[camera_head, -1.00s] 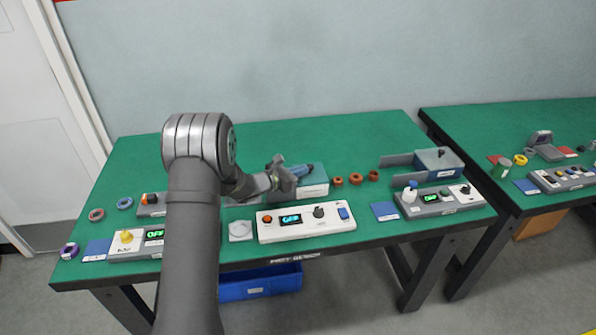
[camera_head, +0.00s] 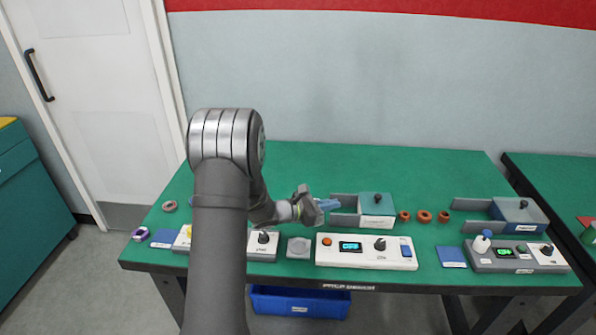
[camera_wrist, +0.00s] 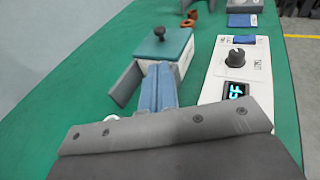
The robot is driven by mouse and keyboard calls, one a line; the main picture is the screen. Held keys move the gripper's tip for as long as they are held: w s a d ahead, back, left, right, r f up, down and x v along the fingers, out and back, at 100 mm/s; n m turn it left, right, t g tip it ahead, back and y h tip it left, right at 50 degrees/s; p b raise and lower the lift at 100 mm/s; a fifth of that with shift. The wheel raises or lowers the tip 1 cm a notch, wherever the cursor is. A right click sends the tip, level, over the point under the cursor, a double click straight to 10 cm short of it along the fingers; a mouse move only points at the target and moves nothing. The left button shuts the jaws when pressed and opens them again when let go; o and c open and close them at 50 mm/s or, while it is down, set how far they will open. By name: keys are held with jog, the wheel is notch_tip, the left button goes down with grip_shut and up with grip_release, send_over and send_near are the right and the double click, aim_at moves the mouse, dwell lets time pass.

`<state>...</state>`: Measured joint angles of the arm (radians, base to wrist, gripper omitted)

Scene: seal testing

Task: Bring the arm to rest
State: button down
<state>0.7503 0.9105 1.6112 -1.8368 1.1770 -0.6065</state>
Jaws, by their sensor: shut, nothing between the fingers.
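My arm rises from the bottom of the head view and bends over the green bench (camera_head: 330,165). My gripper (camera_head: 335,204) has blue fingers and hangs over the bench, pointing right toward a small white box with a teal lid and dark knob (camera_head: 376,204). In the wrist view the blue fingers (camera_wrist: 158,88) lie together with nothing between them. The same box shows just beyond them in the wrist view (camera_wrist: 172,44), with a grey plate at its left. Whether the fingers touch the box is hard to tell.
A white control panel (camera_head: 366,262) with display, knob and switches stands in front of the gripper. Several brown rings (camera_head: 424,216) lie right of the box. A grey-blue lidded box (camera_head: 519,214) and grey panel (camera_head: 512,265) stand farther right. The back of the bench is clear.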

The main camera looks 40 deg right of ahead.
aim_at(376, 198)
dwell(0.3)
jog(key=x, duration=1.4)
jog(key=shift+s, duration=0.1)
jog(key=shift+r, duration=0.1)
jog(key=v, duration=1.1)
jog(key=shift+a, duration=0.2)
jog(key=shift+w, duration=0.2)
jog(key=shift+x, duration=5.75)
jog(key=shift+s, duration=0.1)
